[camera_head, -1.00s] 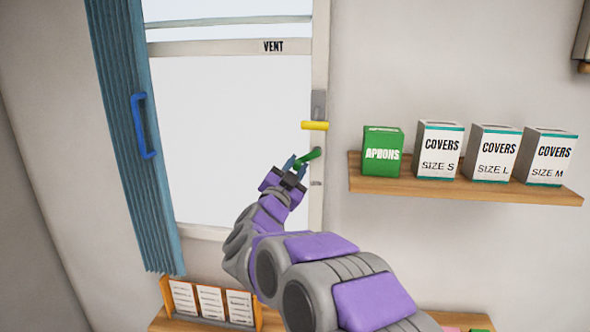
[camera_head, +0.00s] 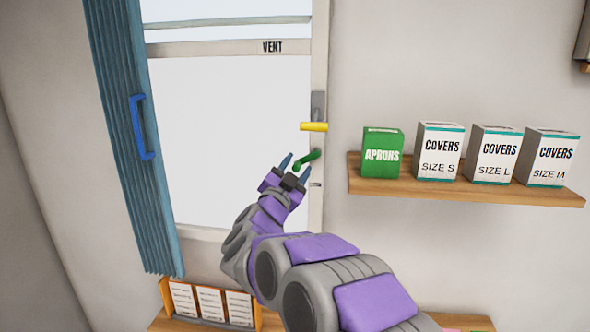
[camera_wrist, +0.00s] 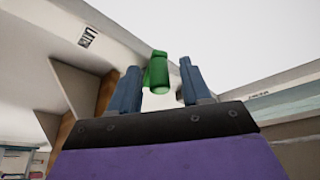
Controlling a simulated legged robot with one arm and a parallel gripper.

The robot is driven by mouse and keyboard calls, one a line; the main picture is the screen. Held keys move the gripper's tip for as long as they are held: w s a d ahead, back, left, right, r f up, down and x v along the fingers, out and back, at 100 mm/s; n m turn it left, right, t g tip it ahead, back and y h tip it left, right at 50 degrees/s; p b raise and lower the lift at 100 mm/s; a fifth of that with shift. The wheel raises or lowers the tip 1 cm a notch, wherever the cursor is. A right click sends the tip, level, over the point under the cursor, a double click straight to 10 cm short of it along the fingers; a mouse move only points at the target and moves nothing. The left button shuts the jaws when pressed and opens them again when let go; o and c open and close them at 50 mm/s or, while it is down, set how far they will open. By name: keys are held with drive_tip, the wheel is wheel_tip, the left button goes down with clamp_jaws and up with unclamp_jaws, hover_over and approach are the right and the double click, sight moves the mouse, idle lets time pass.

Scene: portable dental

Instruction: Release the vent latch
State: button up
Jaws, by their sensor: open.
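The vent window (camera_head: 230,130) has a light frame with a "VENT" label. Two handles sit on its right edge: a yellow one (camera_head: 313,127), lying level on a grey plate, and a lower green one (camera_head: 307,158), tilted. Which of them is the vent latch is not marked. My gripper (camera_head: 294,166) is open at the green handle, its fingers spread. In the wrist view the green handle (camera_wrist: 160,75) shows between the two fingertips, close to the left finger and with a gap to the right one.
A blue curtain (camera_head: 135,140) with a blue handle (camera_head: 139,127) hangs at the left. A wooden shelf (camera_head: 465,190) at the right holds a green aprons box (camera_head: 382,152) and white covers boxes (camera_head: 438,152). A card rack (camera_head: 210,302) stands low at the left.

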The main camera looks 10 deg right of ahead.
drive_tip(key=v, duration=1.7)
drive_tip(key=shift+a, duration=0.2)
drive_tip(key=w+a+f+n+y+b, duration=0.1)
drive_tip(key=a+f+n+y, duration=0.1)
drive_tip(key=a+n+y, duration=0.3)
drive_tip(key=w+a+f+n+y+b, duration=0.1)
drive_tip(key=f+n+y, duration=0.15)
drive_tip(key=y, duration=0.45)
drive_tip(key=s+f+n+g+y+b, duration=0.2)
drive_tip(key=s+f+n+g+y, duration=0.2)
drive_tip(key=s+f+n+g, duration=0.4)
drive_tip(key=s+d+f+g+h+b, duration=0.1)
drive_tip(key=s+d+f+g, duration=0.3)
drive_tip(key=s, duration=0.7)
drive_tip(key=s+d+f+m+g+h+b, duration=0.1)
drive_tip(key=s+d+f+g, duration=0.3)
drive_tip(key=s, duration=0.7)
drive_tip(key=s+d+f+m+g+h+b, duration=0.1)
drive_tip(key=s+d+f+g+h, duration=0.1)
drive_tip(key=s+d+f+g, duration=0.2)
drive_tip(key=s+d+f, duration=0.3)
drive_tip(key=s+d, duration=0.2)
drive_tip(key=s, duration=0.2)
drive_tip(key=shift+d+f+h, duration=0.2)
drive_tip(key=shift+d+h, duration=0.1)
